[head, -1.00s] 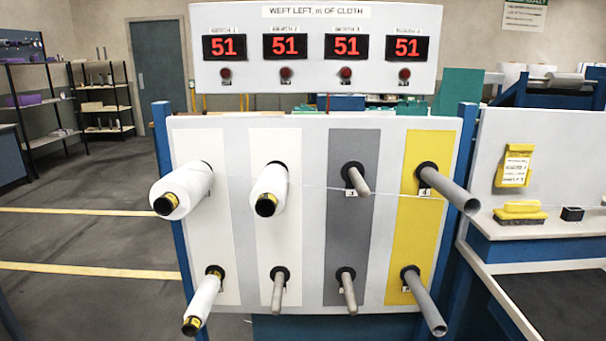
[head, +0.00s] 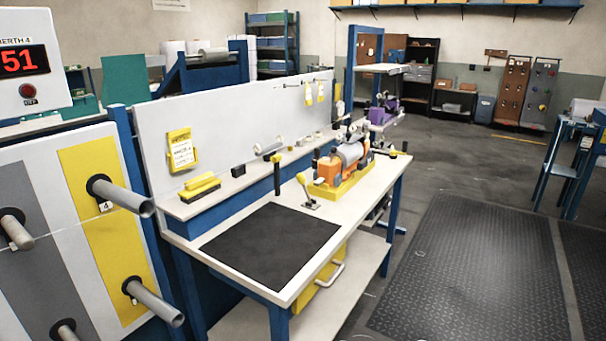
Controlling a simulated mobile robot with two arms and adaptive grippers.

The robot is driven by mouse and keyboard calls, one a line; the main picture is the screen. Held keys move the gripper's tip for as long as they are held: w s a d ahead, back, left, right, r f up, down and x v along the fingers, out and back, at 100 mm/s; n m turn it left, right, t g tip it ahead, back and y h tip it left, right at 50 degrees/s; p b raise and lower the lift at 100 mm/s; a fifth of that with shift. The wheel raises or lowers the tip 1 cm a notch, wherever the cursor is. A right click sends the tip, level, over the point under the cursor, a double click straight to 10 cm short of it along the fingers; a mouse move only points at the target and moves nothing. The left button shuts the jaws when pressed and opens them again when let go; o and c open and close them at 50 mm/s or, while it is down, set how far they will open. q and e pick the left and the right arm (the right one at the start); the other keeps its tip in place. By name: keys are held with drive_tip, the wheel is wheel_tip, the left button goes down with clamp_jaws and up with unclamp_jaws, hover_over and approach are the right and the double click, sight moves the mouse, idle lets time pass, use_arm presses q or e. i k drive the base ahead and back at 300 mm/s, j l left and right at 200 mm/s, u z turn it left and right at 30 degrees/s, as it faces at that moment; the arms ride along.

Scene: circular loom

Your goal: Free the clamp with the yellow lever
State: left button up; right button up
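A small clamp-like fitting (head: 309,204) with an upright lever and a yellow tip stands on the white workbench, just right of the black mat. It is small, and I cannot tell whether it grips anything. Another dark upright piece (head: 277,178) with a yellow top stands at the bench's shelf edge, left of it. An orange and yellow machine (head: 329,168) with a grey cylinder sits just right of the fitting. Neither of my grippers is in the head view.
The workbench (head: 390,178) carries a black mat (head: 272,245) and has a yellow drawer (head: 322,288) below. A yellow brush (head: 200,187) lies on the shelf. The spindle panel (head: 97,240) stands at left. Open floor with a dark rubber mat (head: 470,265) lies right of the bench.

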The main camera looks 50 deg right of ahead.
sight(301, 179)
drive_tip(key=z, duration=1.7)
drive_tip(key=i+l, duration=0.9)
drive_tip(key=i+j+u, duration=0.05)
drive_tip(key=i, duration=0.05)
